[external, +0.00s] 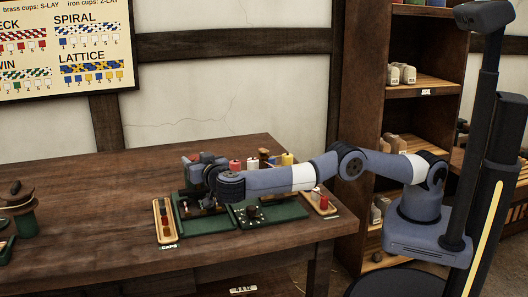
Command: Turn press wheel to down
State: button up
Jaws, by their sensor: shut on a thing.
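My arm reaches in from the right, low over the wooden table. My gripper (200,172) is at the left part of the green-based press (188,213), close against its upper parts. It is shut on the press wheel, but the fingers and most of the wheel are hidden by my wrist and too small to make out. I cannot tell how far the wheel is turned. A green and red part (190,157) shows just behind my gripper.
A light wooden caps tray (157,232) lies left of the press, and another small tray (330,208) lies to its right. Red and yellow spools (287,159) stand behind my forearm. A dark stand (22,212) is at the far left. The table's left middle is clear.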

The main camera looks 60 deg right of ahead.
dwell(0.4)
jog(key=o, duration=1)
jog(key=b+v, duration=0.1)
jog(key=v, duration=0.9)
jog(key=shift+s+a, duration=0.25)
jog(key=shift+s, duration=0.05)
